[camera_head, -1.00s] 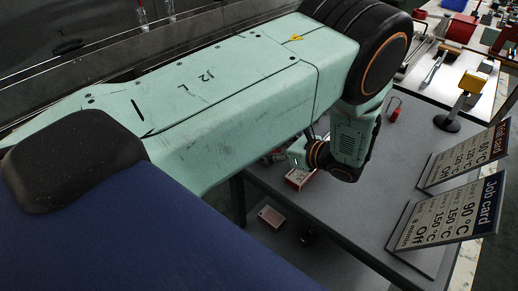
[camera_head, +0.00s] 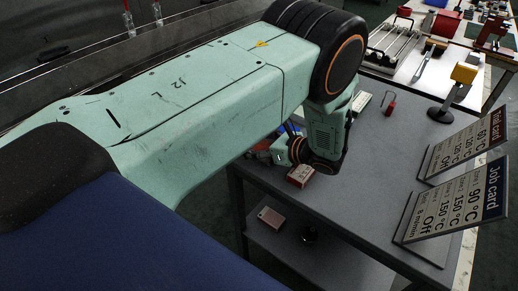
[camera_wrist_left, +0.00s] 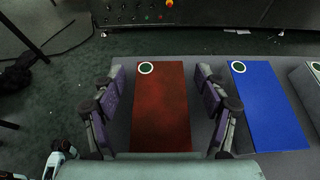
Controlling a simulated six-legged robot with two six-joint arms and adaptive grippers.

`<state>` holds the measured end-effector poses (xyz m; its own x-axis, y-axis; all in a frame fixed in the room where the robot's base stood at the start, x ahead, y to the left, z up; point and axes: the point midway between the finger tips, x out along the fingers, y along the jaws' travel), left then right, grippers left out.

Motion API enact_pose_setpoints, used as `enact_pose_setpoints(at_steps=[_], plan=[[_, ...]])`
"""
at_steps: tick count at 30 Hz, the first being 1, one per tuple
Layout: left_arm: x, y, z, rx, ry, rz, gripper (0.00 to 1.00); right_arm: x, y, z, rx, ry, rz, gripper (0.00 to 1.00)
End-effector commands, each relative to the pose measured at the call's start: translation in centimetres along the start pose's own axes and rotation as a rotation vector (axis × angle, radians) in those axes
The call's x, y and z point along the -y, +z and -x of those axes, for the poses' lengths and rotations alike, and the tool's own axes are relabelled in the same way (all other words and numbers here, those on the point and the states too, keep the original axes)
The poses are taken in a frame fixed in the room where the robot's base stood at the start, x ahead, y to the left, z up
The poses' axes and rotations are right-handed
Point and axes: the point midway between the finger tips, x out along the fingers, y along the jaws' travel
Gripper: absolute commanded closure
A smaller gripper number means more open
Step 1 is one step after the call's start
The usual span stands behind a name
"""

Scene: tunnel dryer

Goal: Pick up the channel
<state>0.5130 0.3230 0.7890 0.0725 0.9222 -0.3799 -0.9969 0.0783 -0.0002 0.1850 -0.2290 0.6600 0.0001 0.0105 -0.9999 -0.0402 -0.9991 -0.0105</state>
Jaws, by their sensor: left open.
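No piece can be told for certain as the channel. In the left wrist view, my open left gripper (camera_wrist_left: 160,78) has its two purple-padded fingers on either side of a dark red flat piece (camera_wrist_left: 162,112) with a white ring mark near its far end. No contact with the fingers is visible. A blue flat piece (camera_wrist_left: 268,108) with a similar ring lies to the right. My right gripper is out of view.
The grey table (camera_head: 370,190) holds a small red-and-white box (camera_head: 301,175) beside my wrist, a red padlock-like item (camera_head: 390,106), a yellow-topped stand (camera_head: 464,76), a trial card (camera_head: 464,148) and a job card (camera_head: 455,207). Its middle is clear. A lower shelf (camera_head: 290,246) holds small items.

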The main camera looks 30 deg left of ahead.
Motion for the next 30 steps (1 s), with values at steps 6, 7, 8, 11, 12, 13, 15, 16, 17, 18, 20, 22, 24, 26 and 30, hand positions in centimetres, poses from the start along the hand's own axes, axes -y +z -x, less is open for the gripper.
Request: enact_pose_setpoints(at_steps=[6, 7, 8, 11, 12, 13, 15, 16, 17, 18, 20, 22, 24, 26, 30], plan=[[0.04, -0.1, 0.25, 0.001, 0.0, -0.001, 0.39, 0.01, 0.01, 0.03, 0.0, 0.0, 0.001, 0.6], [0.04, -0.11, 0.26, 0.001, 0.0, -0.001, 0.42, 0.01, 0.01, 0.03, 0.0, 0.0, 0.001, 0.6], [0.04, -0.11, 0.27, 0.001, -0.001, -0.001, 0.44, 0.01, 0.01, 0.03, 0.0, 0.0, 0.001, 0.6], [0.01, -0.11, 0.27, 0.0, -0.001, -0.001, 0.53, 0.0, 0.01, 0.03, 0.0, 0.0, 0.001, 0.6], [0.0, -0.1, 0.25, 0.0, -0.001, -0.001, 0.56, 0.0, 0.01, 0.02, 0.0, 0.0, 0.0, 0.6], [-0.01, -0.1, 0.24, 0.0, 0.0, -0.001, 0.59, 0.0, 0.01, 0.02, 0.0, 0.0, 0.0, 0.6], [-0.04, -0.08, 0.2, 0.0, 0.0, -0.001, 0.65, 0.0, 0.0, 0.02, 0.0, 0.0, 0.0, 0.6], [-0.05, -0.07, 0.18, 0.0, 0.0, 0.0, 0.67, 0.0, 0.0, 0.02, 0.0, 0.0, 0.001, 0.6], [-0.06, -0.07, 0.16, 0.0, 0.0, 0.0, 0.7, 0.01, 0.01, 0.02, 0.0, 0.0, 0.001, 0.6], [-0.08, -0.07, 0.14, 0.0, 0.0, 0.0, 0.73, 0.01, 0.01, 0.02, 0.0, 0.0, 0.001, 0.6], [-0.11, -0.07, 0.1, 0.0, 0.001, 0.0, 0.78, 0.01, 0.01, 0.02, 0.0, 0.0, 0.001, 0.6], [-0.14, -0.08, 0.07, -0.001, 0.001, -0.001, 0.84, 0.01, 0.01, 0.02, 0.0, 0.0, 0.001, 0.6], [-0.17, -0.08, 0.0, -0.001, 0.001, -0.001, 0.9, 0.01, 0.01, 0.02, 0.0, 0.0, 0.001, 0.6], [-0.16, -0.05, -0.01, -0.001, 0.001, 0.0, 0.9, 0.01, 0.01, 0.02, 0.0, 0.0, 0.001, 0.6], [-0.15, -0.03, 0.02, -0.001, 0.001, 0.0, 0.9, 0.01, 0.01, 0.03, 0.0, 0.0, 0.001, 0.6]])
